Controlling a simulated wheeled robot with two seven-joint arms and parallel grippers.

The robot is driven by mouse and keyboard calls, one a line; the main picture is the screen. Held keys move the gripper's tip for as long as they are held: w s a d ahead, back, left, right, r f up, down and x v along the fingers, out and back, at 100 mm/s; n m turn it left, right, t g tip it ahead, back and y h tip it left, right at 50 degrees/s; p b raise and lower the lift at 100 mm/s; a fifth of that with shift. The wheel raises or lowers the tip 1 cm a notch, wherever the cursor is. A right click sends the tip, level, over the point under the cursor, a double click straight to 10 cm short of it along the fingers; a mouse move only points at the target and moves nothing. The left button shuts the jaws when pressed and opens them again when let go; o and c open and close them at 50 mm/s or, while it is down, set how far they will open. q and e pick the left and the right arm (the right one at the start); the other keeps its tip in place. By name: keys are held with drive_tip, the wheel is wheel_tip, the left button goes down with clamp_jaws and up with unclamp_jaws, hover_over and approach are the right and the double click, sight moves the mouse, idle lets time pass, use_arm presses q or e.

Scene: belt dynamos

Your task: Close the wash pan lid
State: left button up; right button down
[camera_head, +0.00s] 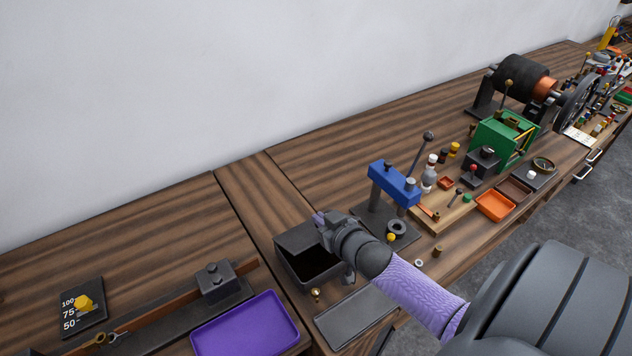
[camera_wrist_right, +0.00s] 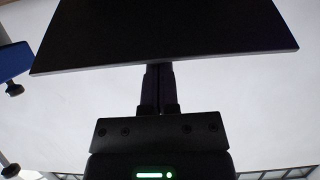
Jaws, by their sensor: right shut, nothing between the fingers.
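The wash pan (camera_head: 296,271) is a dark open box on the bench, left of the blue press. Its dark lid (camera_head: 297,236) is raised at a tilt over the back of the pan, and the dark inside shows below it. In the right wrist view the lid (camera_wrist_right: 165,35) is a wide dark plate across the top. My right gripper (camera_head: 321,218) is at the lid's right side; its shut, empty fingers (camera_wrist_right: 158,75) reach the lid's edge in the wrist view. I cannot tell whether they touch. My left gripper is not in view.
A blue press (camera_head: 394,183) stands just right of the pan. A grey tray (camera_head: 355,316) lies in front, and a purple tray (camera_head: 245,325) front left. A small brass piece (camera_head: 316,294) stands by the pan's front. Bare bench lies behind the pan.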

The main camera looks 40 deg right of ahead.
drive_tip(key=f+t+b, duration=0.1)
drive_tip(key=s+f+t+b, duration=0.2)
drive_tip(key=shift+s+a+f+h, duration=0.15)
drive_tip(key=shift+a+h, duration=0.1)
drive_tip(key=shift+h, duration=0.15)
drive_tip(key=shift+s+f+t+b, duration=0.15)
drive_tip(key=shift+s+f+b, duration=0.3)
drive_tip(key=shift+f+b, duration=0.15)
drive_tip(key=shift+s+f+t+b, duration=0.15)
drive_tip(key=shift+s+f+b, duration=0.3)
drive_tip(key=shift+f, duration=0.15)
drive_tip(key=shift+r, duration=0.1)
